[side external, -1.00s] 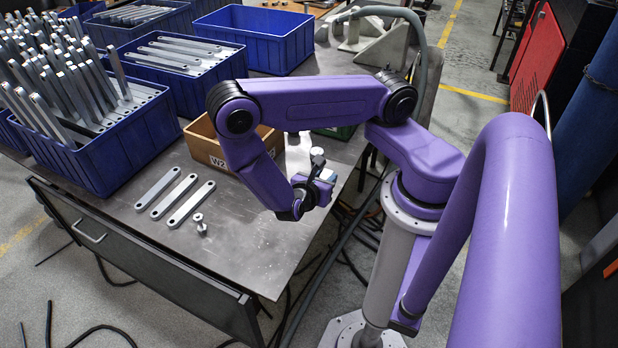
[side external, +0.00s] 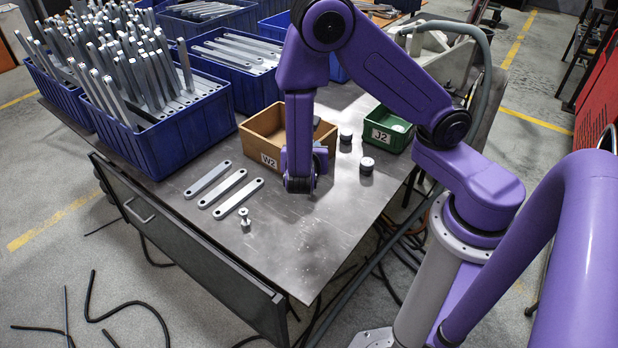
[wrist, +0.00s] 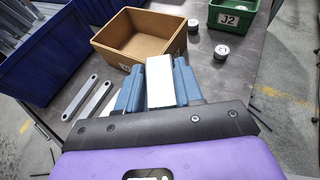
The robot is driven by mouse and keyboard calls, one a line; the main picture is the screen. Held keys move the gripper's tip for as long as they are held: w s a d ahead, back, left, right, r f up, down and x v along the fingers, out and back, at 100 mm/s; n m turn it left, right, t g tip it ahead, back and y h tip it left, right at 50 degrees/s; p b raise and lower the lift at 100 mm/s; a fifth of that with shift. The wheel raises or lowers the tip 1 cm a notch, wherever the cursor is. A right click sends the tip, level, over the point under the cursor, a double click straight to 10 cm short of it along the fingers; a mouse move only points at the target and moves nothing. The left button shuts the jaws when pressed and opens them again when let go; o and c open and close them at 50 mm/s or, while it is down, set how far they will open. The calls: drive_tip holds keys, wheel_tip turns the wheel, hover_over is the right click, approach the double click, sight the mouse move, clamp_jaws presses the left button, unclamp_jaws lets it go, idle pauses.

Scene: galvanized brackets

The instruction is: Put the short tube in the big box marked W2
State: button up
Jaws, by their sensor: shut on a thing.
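The big box (side external: 259,146) marked W2 is a tan, open-topped box on the table. In the wrist view the W2 box (wrist: 180,47) lies just beyond the fingertips, and the part of its floor I see is bare. My gripper (wrist: 158,65) has its blue fingers shut on a pale grey, straight-sided piece, which I take for the short tube (wrist: 161,88). The tube points toward the box's near wall and overlaps it in the picture; I cannot tell its height above the rim. In the side view my arm hides the fingers and tube.
A small green box (side external: 378,136) marked J2 stands right of W2. Two round parts (side external: 366,166) (side external: 346,137) stand between them. Several flat bars (side external: 223,189) and a small bolt-like part (side external: 245,222) lie in front. Blue crates (side external: 190,128) fill the left. The table's front right is clear.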

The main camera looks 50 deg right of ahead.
drive_tip(key=w+r+n+t, duration=0.1)
drive_tip(key=w+r, duration=0.3)
drive_tip(key=n+t+y, duration=0.5)
drive_tip(key=n+y, duration=0.5)
drive_tip(key=y, duration=0.1)
hover_over(253, 207)
drive_tip(key=f, duration=2.3)
drive_tip(key=shift+s+f, duration=0.2)
drive_tip(key=shift+f, duration=0.05)
drive_tip(key=shift+w+f, duration=0.15)
drive_tip(key=shift+f, duration=1.55)
drive_tip(key=shift+f, duration=0.1)
